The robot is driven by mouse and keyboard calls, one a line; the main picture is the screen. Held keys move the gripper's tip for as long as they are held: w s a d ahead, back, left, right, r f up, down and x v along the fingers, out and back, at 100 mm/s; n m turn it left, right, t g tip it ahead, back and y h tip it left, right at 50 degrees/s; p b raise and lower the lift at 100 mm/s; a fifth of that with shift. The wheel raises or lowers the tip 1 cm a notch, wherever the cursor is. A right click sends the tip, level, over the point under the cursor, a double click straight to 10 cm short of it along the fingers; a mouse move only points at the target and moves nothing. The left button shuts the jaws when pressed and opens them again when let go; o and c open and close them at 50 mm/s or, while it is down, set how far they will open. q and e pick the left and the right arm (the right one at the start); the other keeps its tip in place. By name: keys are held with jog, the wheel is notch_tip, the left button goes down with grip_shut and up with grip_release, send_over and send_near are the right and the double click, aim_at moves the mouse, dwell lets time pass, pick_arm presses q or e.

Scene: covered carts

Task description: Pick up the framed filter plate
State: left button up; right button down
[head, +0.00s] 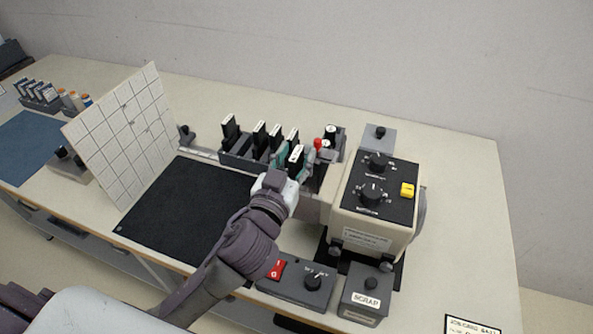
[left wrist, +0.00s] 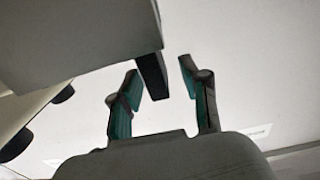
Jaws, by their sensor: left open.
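Several upright dark plates with white top labels stand in and near a dark slotted rack (head: 236,157) in the head view. I cannot tell for sure which is the framed filter plate; the dark plate (head: 297,156) at the rack's front right end is closest to my left gripper (head: 294,163). The gripper's teal fingers are open, one on each side of this plate. In the left wrist view the open fingers (left wrist: 158,72) have a dark bar between them, joined to a grey block at upper left. Contact is not clear. My right gripper is out of view.
A cream machine (head: 372,215) with knobs and a yellow button stands close right of the gripper. A red-switch control box (head: 296,284) and a SCRAP box (head: 366,301) are in front.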

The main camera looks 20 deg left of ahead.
pick_arm(q)
jog(key=shift+w, duration=0.45)
jog(key=shift+s, duration=0.1)
jog(key=shift+c, duration=0.5)
grip_shut()
